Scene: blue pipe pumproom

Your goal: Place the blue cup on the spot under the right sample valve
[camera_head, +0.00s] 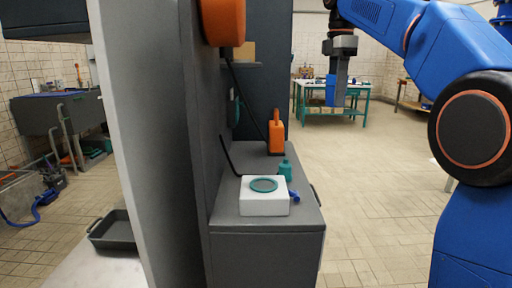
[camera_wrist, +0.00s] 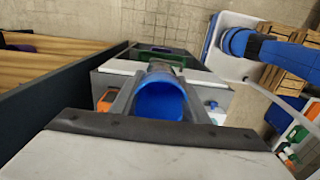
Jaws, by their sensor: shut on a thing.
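My gripper (camera_head: 340,98) hangs at the upper right of the head view, with its fingers pointing down. It is shut on the blue cup (camera_head: 330,92), which shows as a small blue patch beside the grey finger. In the wrist view the blue cup (camera_wrist: 160,101) sits between the two fingers of my gripper (camera_wrist: 158,72), with its round opening towards the camera. The cup is held in the air, away from the grey cabinet. I cannot make out the right sample valve or the spot under it in either view.
A tall grey panel (camera_head: 150,140) stands left. A teal table (camera_head: 331,110) stands far back. Open tiled floor (camera_head: 365,190) lies right of the cabinet.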

